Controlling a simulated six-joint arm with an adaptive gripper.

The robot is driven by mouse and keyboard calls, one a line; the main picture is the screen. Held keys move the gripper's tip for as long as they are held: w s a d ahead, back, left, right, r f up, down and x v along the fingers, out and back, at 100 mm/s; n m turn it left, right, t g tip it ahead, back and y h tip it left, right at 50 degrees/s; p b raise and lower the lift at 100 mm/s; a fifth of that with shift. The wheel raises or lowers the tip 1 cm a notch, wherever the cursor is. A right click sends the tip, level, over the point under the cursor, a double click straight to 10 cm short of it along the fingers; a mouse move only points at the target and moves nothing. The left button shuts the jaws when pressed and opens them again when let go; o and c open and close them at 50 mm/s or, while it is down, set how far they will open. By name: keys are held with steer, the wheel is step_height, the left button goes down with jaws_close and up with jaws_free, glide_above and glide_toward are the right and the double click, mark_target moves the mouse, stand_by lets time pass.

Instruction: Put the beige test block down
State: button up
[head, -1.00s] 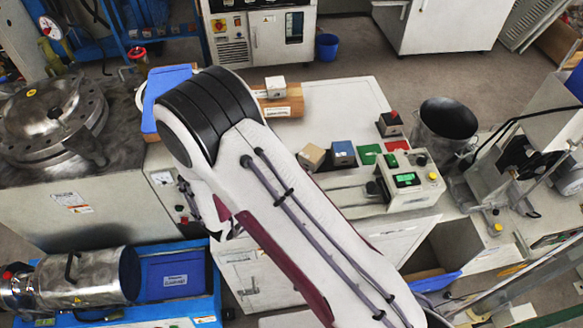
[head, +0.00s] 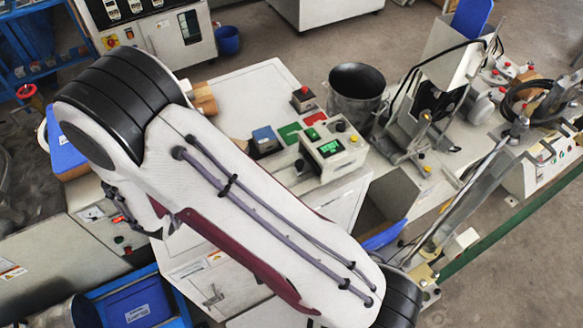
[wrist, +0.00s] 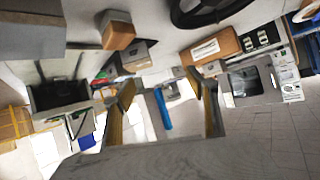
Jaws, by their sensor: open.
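The beige test block (wrist: 117,31) shows in the wrist view at upper left, resting on a light surface. In the head view my arm hides it. My gripper (wrist: 160,79) is open in the wrist view, its two fingers apart with nothing held between them. The block lies beyond the left finger, clear of both fingers. In the head view my gripper is mostly hidden behind my own arm.
A blue-topped block (head: 265,139), green and red pads (head: 290,132), a control box with a green display (head: 331,150) and a metal bucket (head: 356,92) stand on the bench. A brown box (wrist: 211,45) also shows in the wrist view.

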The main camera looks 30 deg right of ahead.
steer(key=s+a+r+n+y, duration=0.25)
steer(key=r+y, duration=0.25)
steer(key=r, duration=0.6)
steer(key=s+a+r+n+y, duration=0.1)
steer(key=a+r+n+y, duration=0.2)
steer(key=r, duration=0.7)
steer(key=s+d+r+n+g, duration=0.1)
steer(key=s+d, duration=0.4)
steer(key=s, duration=0.3)
steer(key=s+d+r+n+g, duration=0.1)
steer(key=s+d+r, duration=0.1)
steer(key=s+d, duration=0.3)
steer(key=s+d+r+n+g+h, duration=0.1)
steer(key=s+d, duration=0.4)
steer(key=s, duration=0.8)
steer(key=shift+d+r+g, duration=0.2)
steer(key=shift+r+g, duration=0.05)
steer(key=shift+g, duration=0.35)
